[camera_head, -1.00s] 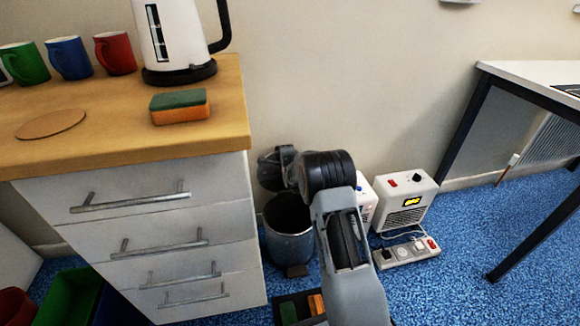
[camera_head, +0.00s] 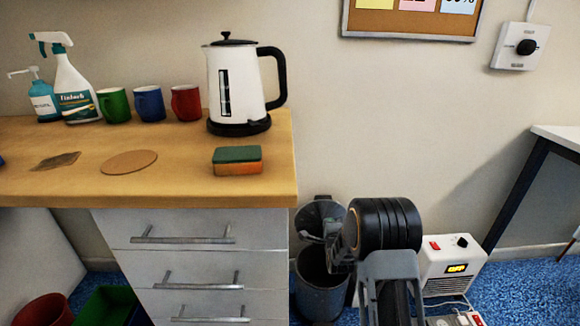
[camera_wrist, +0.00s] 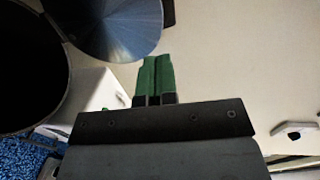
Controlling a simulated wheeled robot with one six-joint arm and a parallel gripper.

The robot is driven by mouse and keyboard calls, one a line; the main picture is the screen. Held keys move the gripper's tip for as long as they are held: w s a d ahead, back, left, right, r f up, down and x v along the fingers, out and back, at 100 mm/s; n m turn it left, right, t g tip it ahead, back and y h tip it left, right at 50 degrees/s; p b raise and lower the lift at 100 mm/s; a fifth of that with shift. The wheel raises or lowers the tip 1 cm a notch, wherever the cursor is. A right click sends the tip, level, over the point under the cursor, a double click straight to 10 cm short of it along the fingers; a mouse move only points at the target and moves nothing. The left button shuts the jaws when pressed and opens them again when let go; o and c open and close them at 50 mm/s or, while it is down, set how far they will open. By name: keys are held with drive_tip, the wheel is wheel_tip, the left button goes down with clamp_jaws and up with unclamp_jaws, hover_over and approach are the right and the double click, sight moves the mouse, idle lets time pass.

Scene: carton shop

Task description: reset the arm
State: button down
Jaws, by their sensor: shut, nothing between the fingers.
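My gripper (camera_wrist: 154,80) shows in the wrist view as two green fingers pressed together, with nothing between them. In the head view my arm is folded in front of the bin and the wall, right of the drawer cabinet, and the fingers cannot be made out there. The open pedal bin (camera_head: 322,296) stands beside the cabinet with its lid (camera_head: 318,213) raised. In the wrist view the bin's round dark opening (camera_wrist: 30,70) is left of the fingers, and its shiny lid (camera_wrist: 115,28) is above left.
A wooden counter (camera_head: 60,187) carries a kettle (camera_head: 237,85), a sponge (camera_head: 237,161), mugs and bottles. A white heater (camera_head: 452,266) stands on the floor right of my arm, with a power strip (camera_head: 455,320) below it. A table (camera_head: 548,150) is at far right.

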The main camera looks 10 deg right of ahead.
drive_tip(key=s+a+r+n+g+p, duration=0.1)
drive_tip(key=s+r+n+g+p, duration=0.15)
drive_tip(key=r+p, duration=0.5)
drive_tip(key=s+a+r+n+g+y+p, duration=0.1)
drive_tip(key=s+a+r+n+p, duration=0.2)
drive_tip(key=r, duration=0.7)
drive_tip(key=s+r+n+g+p, duration=0.2)
drive_tip(key=s+r+n+p, duration=0.1)
drive_tip(key=r+p, duration=0.4)
drive_tip(key=s+a+r+n+g+p, duration=0.1)
drive_tip(key=s+r+n+g+p, duration=0.2)
drive_tip(key=s+r+n+p, duration=0.2)
drive_tip(key=s+a+r+n+g+y+p, duration=0.1)
drive_tip(key=s+r+n+g+p, duration=0.3)
drive_tip(key=s+r+p, duration=0.8)
drive_tip(key=s+a+r+n, duration=0.1)
drive_tip(key=s+r+n, duration=0.1)
drive_tip(key=s+r, duration=0.4)
drive_tip(key=shift+s+a+r, duration=0.15)
drive_tip(key=shift+s+a, duration=0.1)
drive_tip(key=shift+s, duration=0.2)
